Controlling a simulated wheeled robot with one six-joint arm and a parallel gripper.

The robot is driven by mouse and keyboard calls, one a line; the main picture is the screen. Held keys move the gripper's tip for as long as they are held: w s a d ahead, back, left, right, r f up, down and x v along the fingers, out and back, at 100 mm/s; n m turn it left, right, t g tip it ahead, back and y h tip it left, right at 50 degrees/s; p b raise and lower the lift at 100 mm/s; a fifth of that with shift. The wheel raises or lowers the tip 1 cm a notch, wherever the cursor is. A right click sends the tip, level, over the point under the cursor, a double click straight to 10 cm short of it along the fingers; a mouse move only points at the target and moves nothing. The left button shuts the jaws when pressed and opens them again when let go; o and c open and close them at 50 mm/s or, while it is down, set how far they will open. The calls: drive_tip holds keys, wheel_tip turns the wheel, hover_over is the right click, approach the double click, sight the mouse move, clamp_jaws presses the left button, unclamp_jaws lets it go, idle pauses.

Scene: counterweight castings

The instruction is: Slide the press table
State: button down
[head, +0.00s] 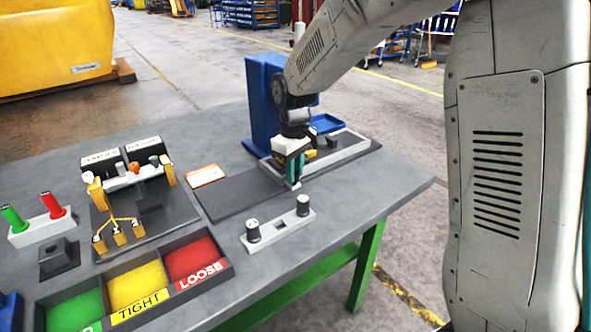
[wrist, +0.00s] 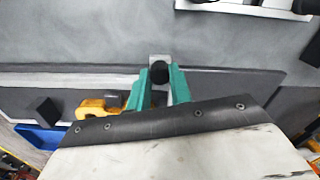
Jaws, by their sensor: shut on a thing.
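The press has a blue upright frame (head: 262,105) near the far edge of the bench. At its foot a light grey press table (head: 346,147) lies on a long dark base plate (head: 240,194); my arm hides part of it. My gripper (head: 294,184) points down at the table's near side. In the wrist view, the teal fingers of my gripper (wrist: 160,84) are shut on a dark round knob (wrist: 160,72) with a light grey piece behind it. A yellow part (wrist: 92,106) is beside the fingers; its seating is hidden.
A light grey holder with dark knobs (head: 278,232) stands in front of the base plate. To the left are a fixture with yellow parts (head: 118,232), colored bins (head: 140,285) and a red and green handle stand (head: 40,228). The base plate's left part is bare.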

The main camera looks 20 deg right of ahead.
drive_tip(key=shift+w+r, duration=0.1)
drive_tip(key=c, duration=1.3)
unclamp_jaws()
drive_tip(key=shift+o, duration=0.2)
drive_tip(key=shift+r, duration=3.9)
